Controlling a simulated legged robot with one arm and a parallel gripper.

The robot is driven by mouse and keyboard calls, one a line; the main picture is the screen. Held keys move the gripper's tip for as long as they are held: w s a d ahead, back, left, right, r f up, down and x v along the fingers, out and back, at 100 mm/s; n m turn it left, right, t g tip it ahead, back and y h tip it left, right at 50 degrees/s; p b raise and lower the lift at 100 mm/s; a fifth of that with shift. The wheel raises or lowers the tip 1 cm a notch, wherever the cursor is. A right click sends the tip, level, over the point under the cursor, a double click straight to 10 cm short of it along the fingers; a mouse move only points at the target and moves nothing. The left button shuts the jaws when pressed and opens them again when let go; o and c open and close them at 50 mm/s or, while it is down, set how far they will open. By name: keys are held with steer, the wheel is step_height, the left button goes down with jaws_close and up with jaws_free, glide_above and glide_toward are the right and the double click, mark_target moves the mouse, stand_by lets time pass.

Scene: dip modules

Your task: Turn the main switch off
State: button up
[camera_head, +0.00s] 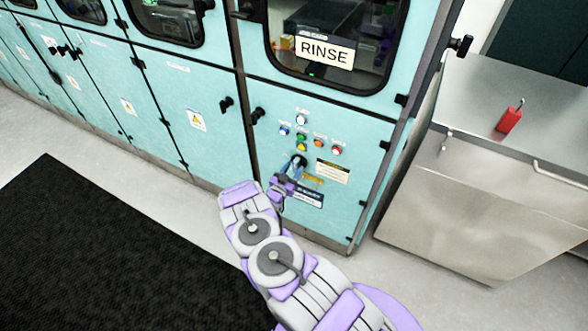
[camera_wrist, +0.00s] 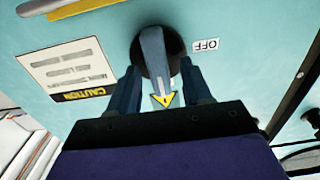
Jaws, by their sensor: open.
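The main switch (camera_wrist: 152,50) is a round black knob with a grey-blue lever and a yellow arrow tip. In the wrist view its lever points down the picture, toward my gripper's palm. An upside-down OFF label (camera_wrist: 206,45) sits right of the knob, and the arrow does not point at it. My gripper (camera_wrist: 160,70) is open, with one dark finger on each side of the lever. Contact between fingers and lever is unclear. In the head view the switch (camera_head: 298,162) is on the lower RINSE cabinet, partly hidden by my gripper (camera_head: 288,178).
Several coloured buttons (camera_head: 302,138) sit just above the switch. A caution label (camera_head: 332,171) is to its right. Floor with a black mat (camera_head: 90,250) lies at left.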

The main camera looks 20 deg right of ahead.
steer(key=shift+w+d, duration=0.25)
steer(key=shift+d, duration=0.15)
jaws_close()
